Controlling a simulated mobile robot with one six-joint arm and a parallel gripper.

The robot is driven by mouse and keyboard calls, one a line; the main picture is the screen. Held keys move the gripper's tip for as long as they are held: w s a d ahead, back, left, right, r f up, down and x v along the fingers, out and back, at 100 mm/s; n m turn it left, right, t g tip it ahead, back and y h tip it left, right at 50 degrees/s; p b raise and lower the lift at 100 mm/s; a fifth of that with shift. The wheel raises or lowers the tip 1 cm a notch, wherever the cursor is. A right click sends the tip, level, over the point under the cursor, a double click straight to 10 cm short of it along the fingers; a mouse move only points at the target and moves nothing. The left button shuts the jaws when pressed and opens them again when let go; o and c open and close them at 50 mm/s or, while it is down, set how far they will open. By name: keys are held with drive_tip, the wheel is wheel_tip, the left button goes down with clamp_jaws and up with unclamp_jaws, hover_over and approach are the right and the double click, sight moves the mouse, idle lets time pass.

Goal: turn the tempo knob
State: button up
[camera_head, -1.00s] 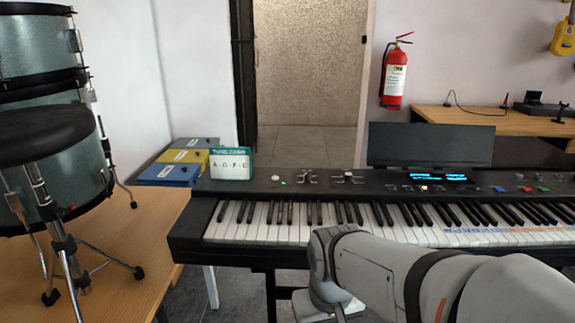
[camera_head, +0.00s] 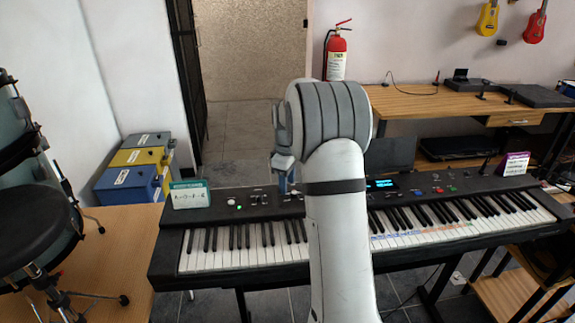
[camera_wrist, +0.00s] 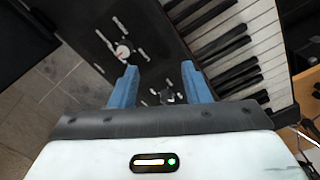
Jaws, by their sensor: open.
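The black electric keyboard (camera_head: 160,250) stands across the head view, its control panel along the back. My gripper (camera_wrist: 160,80) is open, with two blue fingers over the panel and nothing between them. A dark knob (camera_wrist: 167,96) lies between the fingers, partly low in the gap. No label is readable, so I cannot tell which is the tempo knob. In the head view my gripper (camera_head: 284,175) is above the panel, and my arm hides part of it.
A small card sign (camera_head: 190,195) stands at the keyboard's left end. A wooden desk (camera_head: 450,100) and a fire extinguisher (camera_head: 336,60) are behind.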

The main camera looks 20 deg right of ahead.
sight(293, 192)
drive_tip(key=shift+n, duration=0.8)
drive_tip(key=w+d+p, duration=0.1)
drive_tip(key=w+d, duration=0.1)
drive_tip(key=w+d+p, duration=0.1)
drive_tip(key=d, duration=0.1)
drive_tip(key=shift+w+r+p, duration=0.3)
drive_tip(key=shift+w+r, duration=0.05)
drive_tip(key=shift+r, duration=0.05)
drive_tip(key=shift+w+d+f, duration=0.1)
drive_tip(key=shift+f, duration=0.2)
wheel_tip(293, 192, down, 8)
drive_tip(key=shift+r+p, duration=0.25)
drive_tip(key=shift+p, duration=0.2)
drive_tip(key=shift+c, duration=0.4)
clamp_jaws()
